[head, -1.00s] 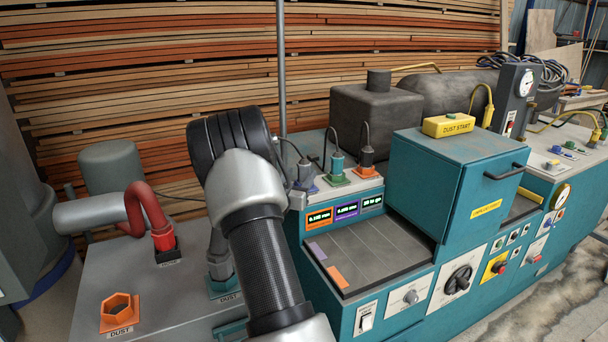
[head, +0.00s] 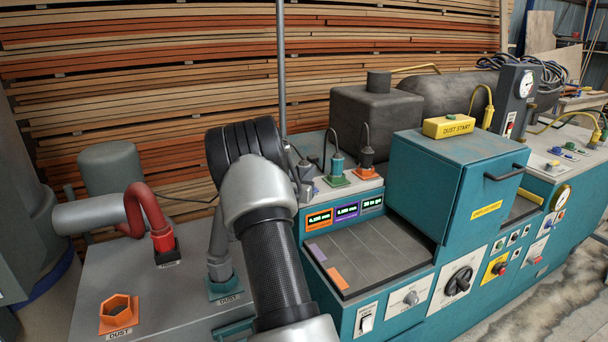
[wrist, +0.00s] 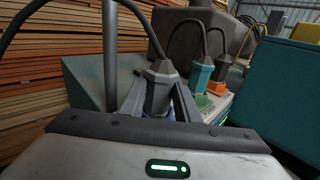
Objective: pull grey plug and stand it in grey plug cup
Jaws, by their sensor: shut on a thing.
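The grey plug (wrist: 160,88) is a hexagonal body with a dark cord arching up and left in the wrist view. My gripper (wrist: 159,98) is shut on it, with one finger at each side. A bluish-purple base shows partly between the fingers below the plug. I cannot tell whether the plug is fully seated. In the head view the grey plug (head: 305,171) shows partly at the right edge of my wrist, beside the other plugs. My arm hides most of my gripper there. I cannot make out a grey plug cup in either view.
A teal cabinet (head: 450,180) rises further right. The dark panelled tray (head: 375,258) in front is clear. An orange hexagonal port (head: 119,313) is at lower left.

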